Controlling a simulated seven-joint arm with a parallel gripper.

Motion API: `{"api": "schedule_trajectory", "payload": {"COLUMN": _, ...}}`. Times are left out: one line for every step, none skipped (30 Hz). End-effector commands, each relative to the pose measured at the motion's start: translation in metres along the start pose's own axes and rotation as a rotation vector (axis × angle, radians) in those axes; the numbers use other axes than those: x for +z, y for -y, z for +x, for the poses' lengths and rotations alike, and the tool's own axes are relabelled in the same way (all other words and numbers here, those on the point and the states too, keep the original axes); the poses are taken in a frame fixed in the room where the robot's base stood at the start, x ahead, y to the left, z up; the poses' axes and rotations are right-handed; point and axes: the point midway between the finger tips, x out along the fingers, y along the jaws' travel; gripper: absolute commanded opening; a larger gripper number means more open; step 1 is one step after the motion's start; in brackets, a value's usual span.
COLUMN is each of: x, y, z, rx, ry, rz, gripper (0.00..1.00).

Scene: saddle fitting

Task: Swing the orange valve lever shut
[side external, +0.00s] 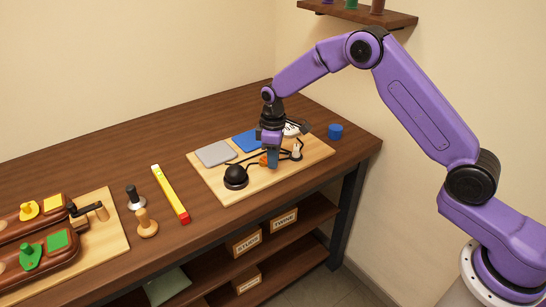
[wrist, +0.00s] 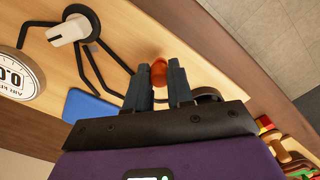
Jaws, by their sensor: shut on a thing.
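The orange valve lever (wrist: 158,72) shows as a rounded orange piece between my fingertips in the wrist view. In the side view a small orange part of it (side external: 263,160) shows beside my fingers, low over the light wooden board (side external: 222,185). My gripper (side external: 273,163) points down there, and in the wrist view (wrist: 160,80) its two dark fingers are closed on the lever. The rest of the lever and its pivot are hidden by my gripper, so its angle cannot be told.
On the board are a black dome (side external: 235,174), a grey pad (side external: 215,153), a blue pad (side external: 246,140), and a white knob (wrist: 68,30) with black tubing. A round 0.0 display (wrist: 18,75) sits nearby. A yellow level (side external: 170,192) lies left of the board; bare table separates them.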

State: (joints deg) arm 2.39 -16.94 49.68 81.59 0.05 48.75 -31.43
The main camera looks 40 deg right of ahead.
Motion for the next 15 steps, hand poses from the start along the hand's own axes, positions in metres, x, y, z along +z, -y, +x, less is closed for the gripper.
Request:
{"api": "schedule_trajectory", "payload": {"x": -0.0001, "y": -0.0012, "z": -0.0013, "rx": 0.002, "ry": -0.002, "rz": 0.000, "gripper": 0.00}}
{"api": "schedule_trajectory", "payload": {"x": -0.0001, "y": -0.0012, "z": -0.0013, "rx": 0.002, "ry": -0.002, "rz": 0.000, "gripper": 0.00}}
{"api": "schedule_trajectory", "payload": {"x": -0.0001, "y": -0.0013, "z": -0.0013, "rx": 0.003, "ry": -0.002, "rz": 0.000, "gripper": 0.00}}
{"api": "schedule_trajectory", "payload": {"x": -0.0001, "y": -0.0013, "z": -0.0013, "rx": 0.003, "ry": -0.002, "rz": 0.000, "gripper": 0.00}}
{"api": "schedule_trajectory", "payload": {"x": -0.0001, "y": -0.0013, "z": -0.0013, "rx": 0.003, "ry": -0.002, "rz": 0.000, "gripper": 0.00}}
{"api": "schedule_trajectory", "payload": {"x": 0.0000, "y": -0.0014, "z": -0.0014, "rx": 0.003, "ry": -0.002, "rz": 0.001, "gripper": 0.28}}
{"api": "schedule_trajectory", "payload": {"x": 0.0000, "y": -0.0014, "z": -0.0014, "rx": 0.003, "ry": -0.002, "rz": 0.001, "gripper": 0.38}}
{"api": "schedule_trajectory", "payload": {"x": 0.0000, "y": -0.0014, "z": -0.0013, "rx": 0.003, "ry": -0.002, "rz": 0.001, "gripper": 0.47}}
{"api": "schedule_trajectory", "payload": {"x": 0.0000, "y": -0.0013, "z": -0.0012, "rx": 0.002, "ry": -0.002, "rz": 0.001, "gripper": 0.47}}
{"api": "schedule_trajectory", "payload": {"x": 0.0000, "y": -0.0013, "z": -0.0011, "rx": 0.002, "ry": -0.001, "rz": 0.001, "gripper": 0.47}}
{"api": "schedule_trajectory", "payload": {"x": 0.0000, "y": -0.0012, "z": -0.0010, "rx": 0.002, "ry": -0.001, "rz": 0.001, "gripper": 0.47}}
{"api": "schedule_trajectory", "payload": {"x": 0.0001, "y": -0.0011, "z": -0.0008, "rx": 0.002, "ry": -0.001, "rz": 0.001, "gripper": 0.47}}
{"api": "schedule_trajectory", "payload": {"x": 0.0001, "y": -0.0010, "z": -0.0007, "rx": 0.002, "ry": -0.001, "rz": 0.001, "gripper": 0.47}}
{"api": "schedule_trajectory", "payload": {"x": 0.0001, "y": -0.0009, "z": -0.0007, "rx": 0.002, "ry": -0.001, "rz": 0.001, "gripper": 0.47}}
{"api": "schedule_trajectory", "payload": {"x": 0.0001, "y": -0.0009, "z": -0.0006, "rx": 0.001, "ry": -0.001, "rz": 0.001, "gripper": 0.47}}
